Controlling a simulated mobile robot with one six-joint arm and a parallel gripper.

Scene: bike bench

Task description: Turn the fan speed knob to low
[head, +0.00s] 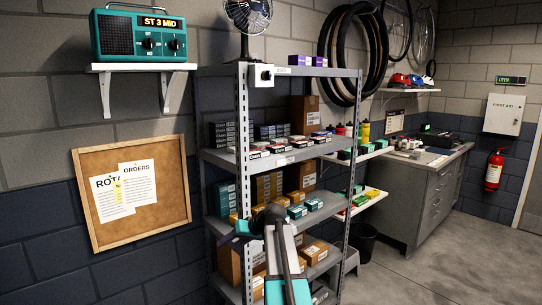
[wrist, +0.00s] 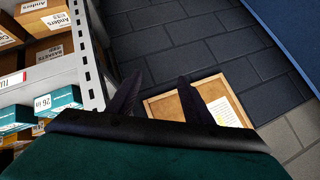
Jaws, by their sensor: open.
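The fan (head: 248,14) stands on top of the metal shelf in the head view, its upper part cut off by the picture edge. A small white box with a dark round knob (head: 265,75) is at the shelf's top front corner, below the fan. I take it for the fan speed knob; its markings are too small to read. My gripper (head: 242,229) is well below it, in front of the shelf's lower levels. In the wrist view my gripper (wrist: 158,82) has its two dark fingers apart with nothing between them. Neither fan nor knob shows there.
The shelf's perforated post (head: 243,145) rises close to my arm, with boxes behind it. A cork board (head: 88,205) hangs on the wall at left; it also shows beyond my fingers (wrist: 163,106). A teal radio (head: 138,34) sits on a wall shelf at upper left.

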